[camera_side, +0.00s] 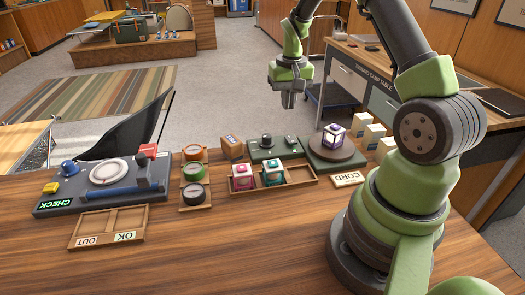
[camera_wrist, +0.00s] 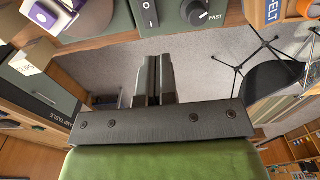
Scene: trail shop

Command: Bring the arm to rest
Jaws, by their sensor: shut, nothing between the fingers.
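My gripper (camera_side: 289,101) hangs in the air above the back edge of the wooden bench in the side view, pointing down. Its two fingers are together with nothing between them. In the wrist view the fingers (camera_wrist: 152,80) also lie side by side, over grey floor. My green and dark arm rises from its base at the right of the bench and bends over to the gripper. The gripper touches nothing in either view.
At left are a CHECK station (camera_side: 105,178), an OUT/OK tray (camera_side: 108,228) and a rack of round tins (camera_side: 194,180). The front bench is clear.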

